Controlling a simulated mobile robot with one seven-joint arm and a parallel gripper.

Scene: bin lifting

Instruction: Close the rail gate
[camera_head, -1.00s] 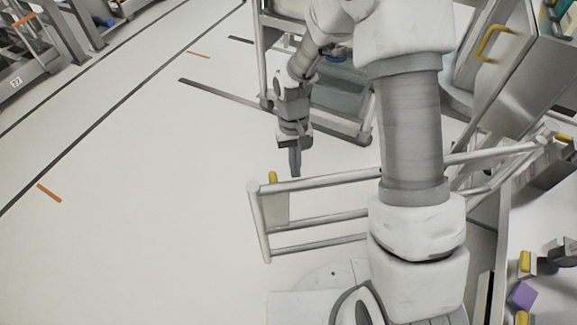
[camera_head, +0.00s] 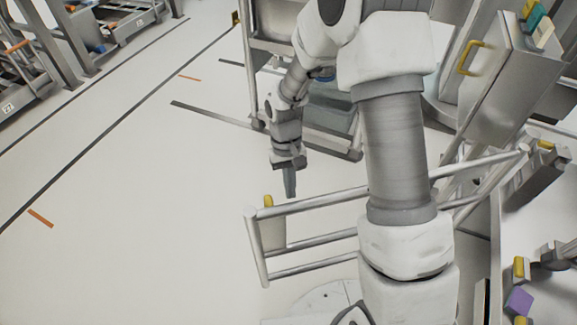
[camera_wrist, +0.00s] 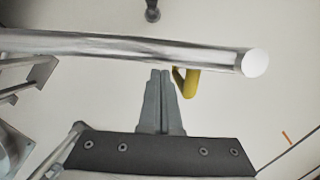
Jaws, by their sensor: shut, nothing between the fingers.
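The rail gate (camera_head: 318,203) is a set of grey metal bars in the head view, standing out from the right over the pale floor. Its free end is at the left, with a yellow handle (camera_head: 268,201) on a pale plate. My gripper (camera_head: 291,194) points down just behind the top rail, to the right of the handle. In the wrist view, my fingers (camera_wrist: 160,76) are shut and empty. Their tips are close to the top rail (camera_wrist: 120,47), left of the yellow handle (camera_wrist: 190,83). I cannot tell whether they touch the rail.
A grey wheeled cart (camera_head: 325,117) stands behind my arm. A metal cabinet with a yellow handle (camera_head: 469,57) is at the upper right. Yellow and purple blocks (camera_head: 519,301) lie at the lower right. The floor left of the gate is clear.

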